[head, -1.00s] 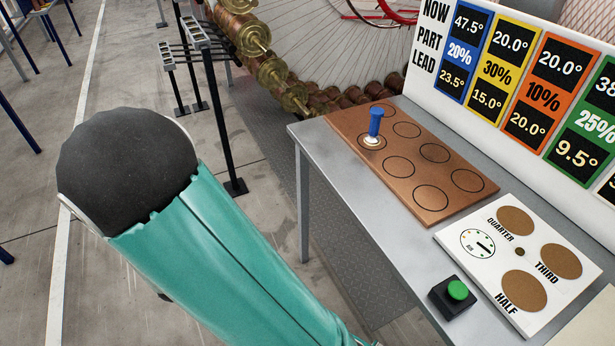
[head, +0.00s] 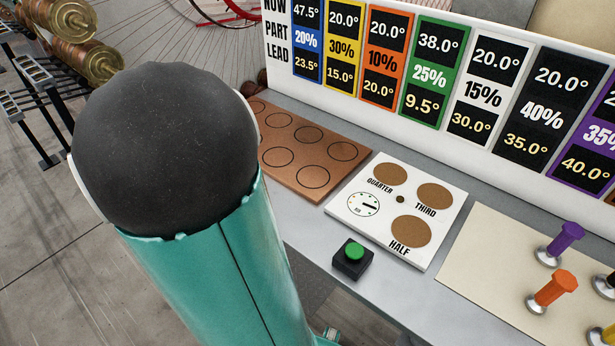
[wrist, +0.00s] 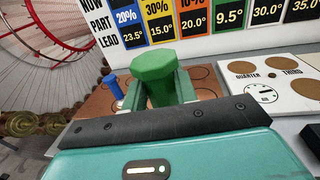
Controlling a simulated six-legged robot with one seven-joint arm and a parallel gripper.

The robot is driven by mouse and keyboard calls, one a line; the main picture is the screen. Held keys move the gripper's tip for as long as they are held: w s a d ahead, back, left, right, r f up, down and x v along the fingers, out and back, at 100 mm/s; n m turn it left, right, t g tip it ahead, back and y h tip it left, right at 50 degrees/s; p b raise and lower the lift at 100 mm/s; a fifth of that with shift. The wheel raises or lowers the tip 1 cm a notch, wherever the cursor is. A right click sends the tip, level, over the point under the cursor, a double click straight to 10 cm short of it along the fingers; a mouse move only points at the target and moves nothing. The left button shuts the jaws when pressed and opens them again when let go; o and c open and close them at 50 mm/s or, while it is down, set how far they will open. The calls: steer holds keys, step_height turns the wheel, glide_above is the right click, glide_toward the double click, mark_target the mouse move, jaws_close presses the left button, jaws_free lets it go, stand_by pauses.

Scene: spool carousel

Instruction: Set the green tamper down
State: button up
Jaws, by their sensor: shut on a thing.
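In the wrist view my gripper (wrist: 158,98) is shut on the green tamper (wrist: 153,66), whose faceted green head shows between the fingers. The tamper's lower end is hidden by my gripper. Behind it is the brown board (wrist: 92,107) with ringed places, and a blue tamper (wrist: 113,88) stands at its left. In the head view the brown board (head: 312,179) lies on the bench, partly hidden by my arm. My gripper and the green tamper are out of the head view. I cannot tell how high the tamper is above the board.
A white panel (head: 345,228) with QUARTER, THIRD and HALF discs and a dial lies right of the board. A green button (head: 354,252) is in front. Purple (head: 560,243) and orange (head: 552,290) tampers stand on a cream mat (head: 475,245). A sign wall (head: 283,75) backs the bench.

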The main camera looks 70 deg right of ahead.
steer(key=s+d+r+m+g+y, duration=0.15)
steer(key=s+m+g+y, duration=0.55)
steer(key=s, duration=0.9)
steer(key=shift+w+d+f+n+g+h, duration=0.15)
steer(key=shift+w+d+f+g+h, duration=0.25)
steer(key=shift+d+f, duration=1.8)
steer(key=shift+w+d+f+n+g+h, duration=0.1)
steer(key=shift+w+d+f+h, duration=0.4)
steer(key=shift+d+f, duration=1.6)
steer(key=shift+w+d+f+n+g+h, duration=0.2)
steer(key=shift+w+d+f, duration=0.4)
steer(key=shift+d+f, duration=1.6)
steer(key=shift+f, duration=0.1)
steer(key=o, duration=1.1)
